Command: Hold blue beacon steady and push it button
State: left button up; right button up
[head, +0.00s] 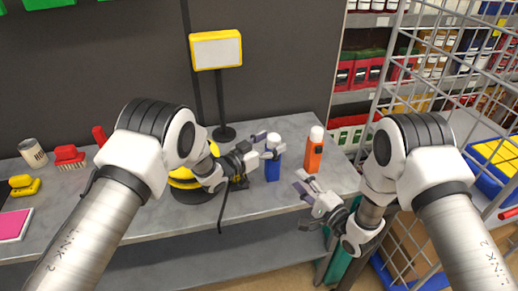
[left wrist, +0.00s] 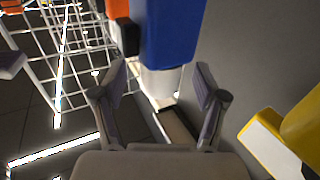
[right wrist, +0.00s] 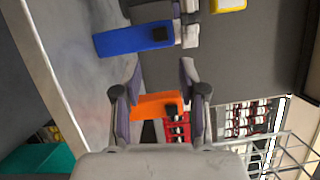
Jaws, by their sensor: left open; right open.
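The blue beacon (head: 272,170) stands upright near the table's front edge and has a white top. In the right wrist view the blue beacon (right wrist: 122,40) shows a black button (right wrist: 160,33) on its side. My left gripper (head: 264,146) is open at the height of its white top. In the left wrist view that white top (left wrist: 162,82) lies between the spread fingers, with no clear contact. My right gripper (head: 306,184) is open and empty, to the right of the blue beacon and in front of the orange beacon (head: 314,155).
A yellow-framed sign (head: 216,49) on a post stands behind my left arm. A yellow and black round object (head: 185,180) is partly hidden by that arm. A wire cage (head: 440,70) stands at the right. Brushes and a can (head: 33,152) lie on the left tabletop.

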pick_arm(q)
jog(key=shift+w+d, duration=0.45)
jog(key=shift+w, duration=0.05)
pick_arm(e)
jog(key=shift+a+r, duration=0.1)
pick_arm(q)
grip_shut()
pick_arm(e)
grip_shut()
dwell(0.8)
